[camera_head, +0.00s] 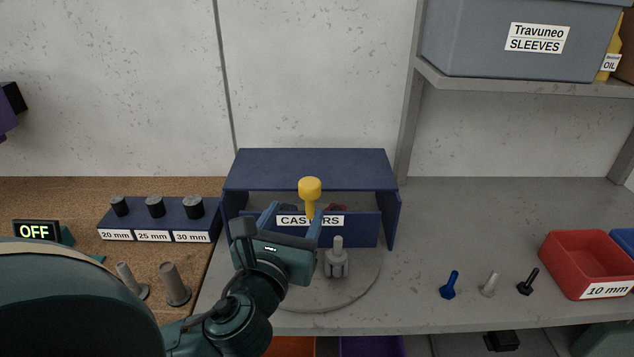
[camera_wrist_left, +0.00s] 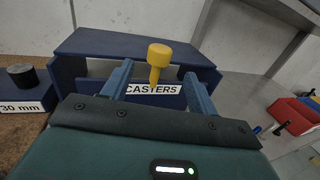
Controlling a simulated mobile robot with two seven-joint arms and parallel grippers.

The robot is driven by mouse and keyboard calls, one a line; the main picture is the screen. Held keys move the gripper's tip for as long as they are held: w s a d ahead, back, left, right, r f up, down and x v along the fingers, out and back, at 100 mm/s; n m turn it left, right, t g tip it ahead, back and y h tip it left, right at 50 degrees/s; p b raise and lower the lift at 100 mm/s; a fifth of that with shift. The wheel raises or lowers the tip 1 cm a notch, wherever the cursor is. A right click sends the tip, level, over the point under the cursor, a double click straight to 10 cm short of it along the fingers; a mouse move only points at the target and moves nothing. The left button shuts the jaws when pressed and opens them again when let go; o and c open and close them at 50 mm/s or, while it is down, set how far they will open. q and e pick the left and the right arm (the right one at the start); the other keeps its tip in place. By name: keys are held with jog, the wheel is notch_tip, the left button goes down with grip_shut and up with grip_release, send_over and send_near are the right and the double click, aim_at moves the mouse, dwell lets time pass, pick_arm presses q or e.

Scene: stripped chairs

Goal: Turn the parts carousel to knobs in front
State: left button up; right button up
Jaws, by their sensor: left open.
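The parts carousel (camera_head: 310,157) is a dark blue box with a flat top, standing over a round grey plate (camera_head: 362,290). The compartment facing me bears the label CASTERS (camera_head: 330,220). A yellow knob on a stem (camera_head: 310,186) stands up at the front; it also shows in the left wrist view (camera_wrist_left: 159,56). My left gripper (camera_head: 296,213) is open, with its fingers on either side of the yellow knob's stem in the left wrist view (camera_wrist_left: 158,86). Contact cannot be made out. A grey caster-like part (camera_head: 337,262) is on the plate's front. My right gripper is not in view.
At left, a blue block (camera_head: 160,218) holds pins marked 20, 25 and 30 mm, with two grey pegs and an OFF display (camera_head: 36,232) nearby. At right are three bolts (camera_head: 489,284) and a red 10 mm bin (camera_head: 588,262). A shelf (camera_head: 520,86) overhangs the right.

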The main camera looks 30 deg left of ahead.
aim_at(313, 181)
pick_arm(q)
jog(key=p+x, duration=0.1)
jog(key=x, duration=0.4)
jog(key=shift+w+a, duration=0.15)
jog(key=shift+w, duration=0.15)
jog(key=x, duration=0.5)
jog(key=shift+w, duration=0.4)
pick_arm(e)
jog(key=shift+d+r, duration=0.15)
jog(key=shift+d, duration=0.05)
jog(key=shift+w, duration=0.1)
pick_arm(q)
jog(key=shift+f, duration=0.1)
jog(key=c, duration=0.8)
grip_shut()
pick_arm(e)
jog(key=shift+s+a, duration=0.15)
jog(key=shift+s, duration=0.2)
